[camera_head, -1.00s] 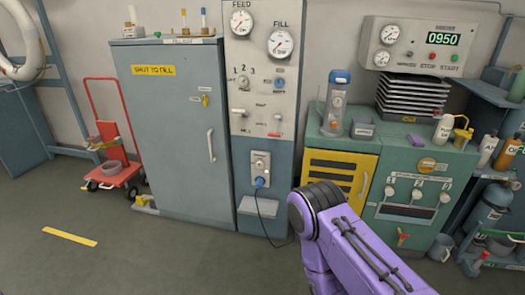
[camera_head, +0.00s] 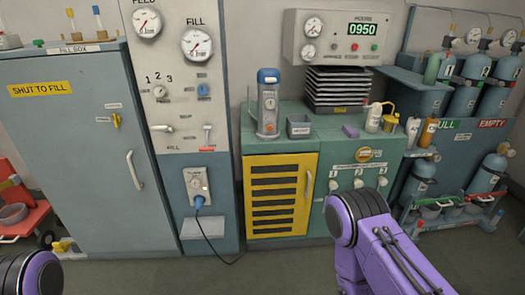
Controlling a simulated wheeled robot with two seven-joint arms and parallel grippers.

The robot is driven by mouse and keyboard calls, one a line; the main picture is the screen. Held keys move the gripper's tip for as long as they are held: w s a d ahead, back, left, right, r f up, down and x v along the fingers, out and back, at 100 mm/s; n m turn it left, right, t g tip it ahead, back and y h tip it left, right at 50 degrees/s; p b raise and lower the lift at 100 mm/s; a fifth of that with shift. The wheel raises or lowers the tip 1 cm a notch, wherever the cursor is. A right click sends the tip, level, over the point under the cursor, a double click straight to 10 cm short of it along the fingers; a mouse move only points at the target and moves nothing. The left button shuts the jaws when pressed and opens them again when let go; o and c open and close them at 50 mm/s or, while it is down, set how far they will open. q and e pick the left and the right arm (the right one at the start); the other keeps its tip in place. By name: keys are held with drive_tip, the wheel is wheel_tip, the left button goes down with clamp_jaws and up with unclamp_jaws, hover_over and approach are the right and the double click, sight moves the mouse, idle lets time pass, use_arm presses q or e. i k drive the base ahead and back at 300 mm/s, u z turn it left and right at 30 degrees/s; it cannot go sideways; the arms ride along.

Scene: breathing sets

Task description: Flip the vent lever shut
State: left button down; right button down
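The grey gauge panel (camera_head: 176,100) stands left of centre, with two round gauges at its top. A blue knob (camera_head: 204,90) and a selector marked 1 2 3 (camera_head: 160,93) sit above. Neither gripper is in view; only purple and black parts of my arms show at the lower edge.
The blue-grey fill box (camera_head: 75,140) is closed, left of the panel. A blue plug (camera_head: 199,201) with a hanging cable is below. Right are a yellow louvred door (camera_head: 281,194), a green bench (camera_head: 340,146) and racked cylinders (camera_head: 463,98). Floor shows in front.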

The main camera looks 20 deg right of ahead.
sight(207, 149)
drive_tip(key=z, duration=0.55)
drive_tip(key=i, duration=1.2)
drive_tip(key=u, duration=0.25)
